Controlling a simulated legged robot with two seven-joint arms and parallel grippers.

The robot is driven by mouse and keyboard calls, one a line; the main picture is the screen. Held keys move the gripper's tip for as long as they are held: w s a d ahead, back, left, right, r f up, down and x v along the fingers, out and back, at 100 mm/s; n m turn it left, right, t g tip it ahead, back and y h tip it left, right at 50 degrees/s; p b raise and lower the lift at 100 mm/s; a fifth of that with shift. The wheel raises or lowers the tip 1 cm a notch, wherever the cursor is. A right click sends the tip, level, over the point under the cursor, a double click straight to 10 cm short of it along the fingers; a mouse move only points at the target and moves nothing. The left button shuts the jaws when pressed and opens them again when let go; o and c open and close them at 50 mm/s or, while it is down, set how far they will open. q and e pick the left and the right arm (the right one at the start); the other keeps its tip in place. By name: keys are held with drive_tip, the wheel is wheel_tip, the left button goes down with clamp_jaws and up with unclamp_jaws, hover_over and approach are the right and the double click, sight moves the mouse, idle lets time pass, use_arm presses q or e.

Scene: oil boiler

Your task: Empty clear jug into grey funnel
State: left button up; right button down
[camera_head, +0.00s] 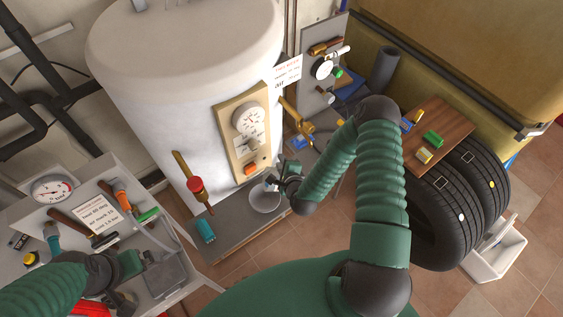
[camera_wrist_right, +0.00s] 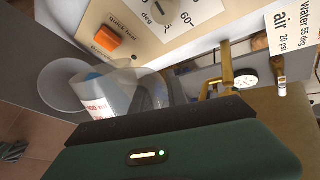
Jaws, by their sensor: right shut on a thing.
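My right gripper (camera_head: 282,178) is in front of the white tank, low down, shut on the clear jug (camera_head: 271,184). In the right wrist view the clear jug (camera_wrist_right: 108,92) shows beyond the gripper's dark edge, tilted, with red markings and a little blue on it. A round, pale grey funnel (camera_head: 265,200) is just below the jug in the head view; the funnel (camera_wrist_right: 62,84) is left of the jug and partly behind it in the wrist view. I cannot tell whether they touch or whether liquid is flowing. My left gripper (camera_head: 143,262) is over the bench at left; its jaws are unclear.
The white tank (camera_head: 185,60) carries a gauge panel (camera_head: 246,135) with an orange button close to the jug. Brass valves (camera_head: 297,120) are at right. Tyres (camera_head: 450,215) with a wooden board stand further right.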

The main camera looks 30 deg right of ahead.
sight(273, 169)
drive_tip(key=shift+w+a, duration=0.1)
drive_tip(key=shift+a, duration=0.05)
drive_tip(key=shift+w+a+f, duration=0.1)
drive_tip(key=shift+a+f, duration=0.05)
drive_tip(key=shift+a, duration=0.05)
drive_tip(key=shift+a+n, duration=0.15)
drive_tip(key=shift+n, duration=0.25)
idle(1.2)
drive_tip(key=shift+w+a+g+h, duration=0.15)
drive_tip(key=shift+g+h, duration=0.15)
drive_tip(key=shift+h, duration=0.1)
drive_tip(key=shift+a, duration=0.1)
idle(1.1)
drive_tip(key=shift+w+a+f+n, duration=0.1)
drive_tip(key=shift+w+a+n, duration=0.1)
drive_tip(key=shift+a+n, duration=0.15)
drive_tip(key=shift+h, duration=0.3)
idle(0.9)
drive_tip(key=shift+w+a+f, duration=0.1)
drive_tip(key=shift+w+a, duration=0.05)
drive_tip(key=shift+a, duration=0.2)
idle(0.9)
